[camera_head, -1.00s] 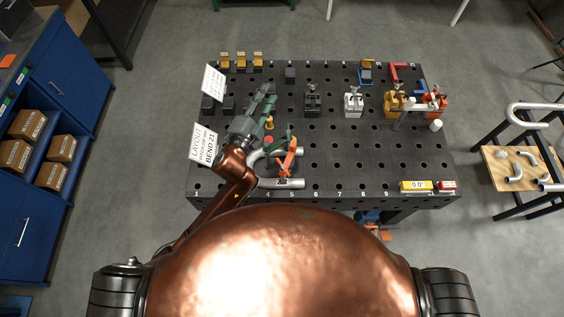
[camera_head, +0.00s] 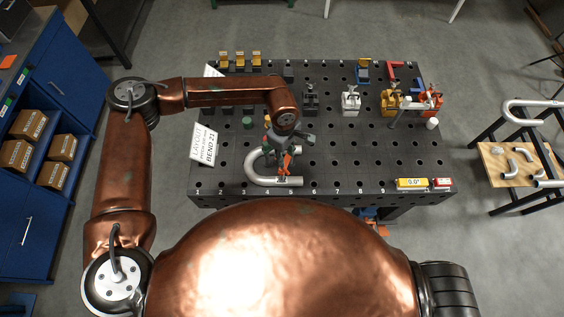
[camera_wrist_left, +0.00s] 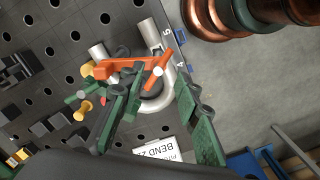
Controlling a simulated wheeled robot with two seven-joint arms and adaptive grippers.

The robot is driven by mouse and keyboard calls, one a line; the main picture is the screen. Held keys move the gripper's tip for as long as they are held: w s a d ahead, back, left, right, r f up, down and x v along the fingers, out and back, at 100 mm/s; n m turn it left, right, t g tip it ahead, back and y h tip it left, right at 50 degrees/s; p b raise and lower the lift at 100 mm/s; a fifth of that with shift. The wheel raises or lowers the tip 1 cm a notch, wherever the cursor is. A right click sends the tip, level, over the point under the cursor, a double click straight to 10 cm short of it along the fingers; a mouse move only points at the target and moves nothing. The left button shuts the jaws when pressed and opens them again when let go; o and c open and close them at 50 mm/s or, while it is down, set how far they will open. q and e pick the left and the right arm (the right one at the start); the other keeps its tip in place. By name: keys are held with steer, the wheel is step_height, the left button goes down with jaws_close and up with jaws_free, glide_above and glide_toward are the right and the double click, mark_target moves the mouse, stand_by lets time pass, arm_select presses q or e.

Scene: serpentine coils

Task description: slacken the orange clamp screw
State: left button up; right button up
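The orange clamp (camera_head: 284,163) stands at the curved steel pipe (camera_head: 262,180) near the table's front left. In the left wrist view, the orange clamp arm (camera_wrist_left: 116,68) reaches across the pipe (camera_wrist_left: 163,45). An orange bar with pale ends (camera_wrist_left: 158,73), seemingly the clamp screw's handle, lies at its right end. My left gripper (camera_head: 284,148) is above the clamp, pointing down. In the left wrist view its dark green fingers (camera_wrist_left: 160,82) are spread, with the bar between their tips. I cannot tell whether they touch it. The screw's shaft is hidden. My right gripper is out of view.
The perforated dark table (camera_head: 340,170) has free room right of the pipe. Several clamps, one red-orange (camera_head: 431,97), stand at the back right. A yellow level box (camera_head: 411,184) lies at the front right.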

arm_select(q)
steer(key=shift+w+a+y, duration=0.3)
steer(key=shift+w+a, duration=0.1)
steer(key=shift+a, duration=0.2)
steer(key=shift+a+f, duration=0.1)
steer(key=shift+f, duration=0.25)
step_height(320, 180, down, 6)
steer(key=p, duration=0.2)
steer(key=shift+p, duration=0.35)
steer(key=shift+f, duration=0.45)
steer(key=shift+c, duration=0.3)
jaws_close()
